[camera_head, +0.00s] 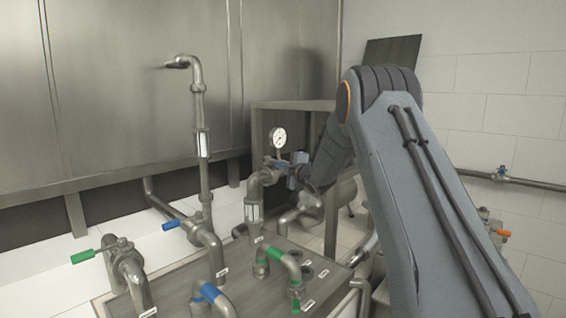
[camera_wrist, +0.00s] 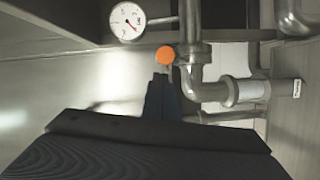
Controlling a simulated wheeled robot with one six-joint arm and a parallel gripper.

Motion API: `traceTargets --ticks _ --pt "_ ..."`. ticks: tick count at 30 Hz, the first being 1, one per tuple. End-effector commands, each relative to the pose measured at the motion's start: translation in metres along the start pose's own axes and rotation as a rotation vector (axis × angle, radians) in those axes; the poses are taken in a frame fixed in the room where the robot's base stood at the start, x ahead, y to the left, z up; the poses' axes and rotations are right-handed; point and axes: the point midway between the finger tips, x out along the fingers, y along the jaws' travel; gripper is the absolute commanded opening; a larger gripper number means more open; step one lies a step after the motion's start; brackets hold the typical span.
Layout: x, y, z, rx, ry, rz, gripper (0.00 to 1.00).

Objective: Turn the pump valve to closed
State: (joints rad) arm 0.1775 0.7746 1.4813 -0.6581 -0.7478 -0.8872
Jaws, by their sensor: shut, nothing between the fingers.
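I cannot tell for sure which valve is the pump valve. My gripper (camera_wrist: 163,78) is shut and empty. In the wrist view its tip is just below an orange round piece (camera_wrist: 165,55) beside a vertical pipe (camera_wrist: 190,25); I cannot tell whether they touch. The gauge also shows in the wrist view (camera_wrist: 127,20), up and left of the tip. In the head view my arm reaches in from the right and its end partly hides this spot.
Other handles stand near: a green lever (camera_head: 82,257) at the left, a blue lever (camera_head: 172,225), green pipe fittings (camera_head: 275,253) on the steel box, and an orange lever (camera_head: 503,233) at the right. A large steel tank (camera_head: 110,90) fills the back left.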

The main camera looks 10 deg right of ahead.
Motion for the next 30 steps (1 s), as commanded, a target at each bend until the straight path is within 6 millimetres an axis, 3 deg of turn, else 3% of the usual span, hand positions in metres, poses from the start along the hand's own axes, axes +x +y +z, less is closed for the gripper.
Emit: traceTargets --ticks 19,30 --pt "0.003 -0.001 0.012 0.001 0.000 0.001 0.00" --pt "0.006 0.001 0.039 0.001 -0.006 0.001 0.00"
